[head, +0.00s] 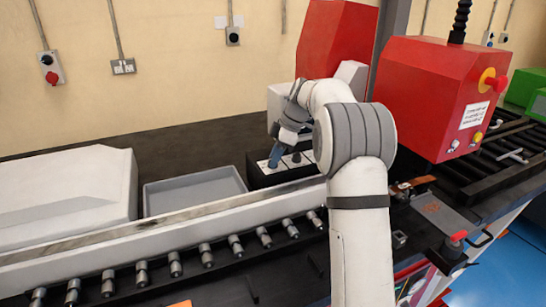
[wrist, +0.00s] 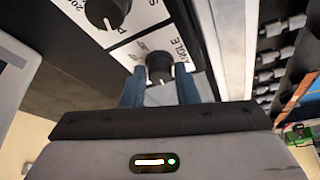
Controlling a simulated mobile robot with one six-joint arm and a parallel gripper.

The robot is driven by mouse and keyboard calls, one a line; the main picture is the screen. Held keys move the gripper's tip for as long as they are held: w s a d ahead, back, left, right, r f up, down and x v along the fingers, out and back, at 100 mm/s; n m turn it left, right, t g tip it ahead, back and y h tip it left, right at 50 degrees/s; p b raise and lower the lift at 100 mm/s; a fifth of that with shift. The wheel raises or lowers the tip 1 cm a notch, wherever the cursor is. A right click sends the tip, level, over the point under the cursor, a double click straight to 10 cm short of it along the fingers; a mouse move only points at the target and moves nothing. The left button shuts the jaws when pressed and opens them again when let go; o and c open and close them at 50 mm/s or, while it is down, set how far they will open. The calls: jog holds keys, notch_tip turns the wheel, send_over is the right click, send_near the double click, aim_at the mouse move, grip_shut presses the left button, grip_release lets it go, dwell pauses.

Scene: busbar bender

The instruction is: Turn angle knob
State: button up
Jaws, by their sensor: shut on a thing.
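The angle knob (wrist: 159,66) is a small round black knob on a white panel plate marked "ANGLE" in the wrist view. My gripper (wrist: 160,88) has its two blue fingers on either side of this knob and is shut on it. In the head view my gripper (head: 275,156) reaches down onto the white-topped control box (head: 283,178). The knob itself is hidden there behind my fingers. The knob's exact pointer angle is hard to read.
A second black knob (wrist: 107,12) sits close beside, on the neighbouring plate. A grey tray (head: 195,190) lies left of the control box. A white rail (head: 150,229) and a row of metal rollers (head: 205,254) run in front. Red machine housings (head: 430,95) stand to the right.

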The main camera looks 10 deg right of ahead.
aim_at(285, 167)
jog(key=shift+a+f, duration=0.1)
jog(key=shift+f, duration=0.05)
jog(key=o, duration=1)
jog(key=shift+c, duration=0.2)
jog(key=shift+r, duration=0.2)
jog(key=shift+d+r, duration=0.25)
jog(key=shift+r, duration=0.1)
jog(key=v, duration=0.6)
jog(key=shift+r, duration=0.4)
jog(key=shift+s+d, duration=0.1)
jog(key=shift+s, duration=0.05)
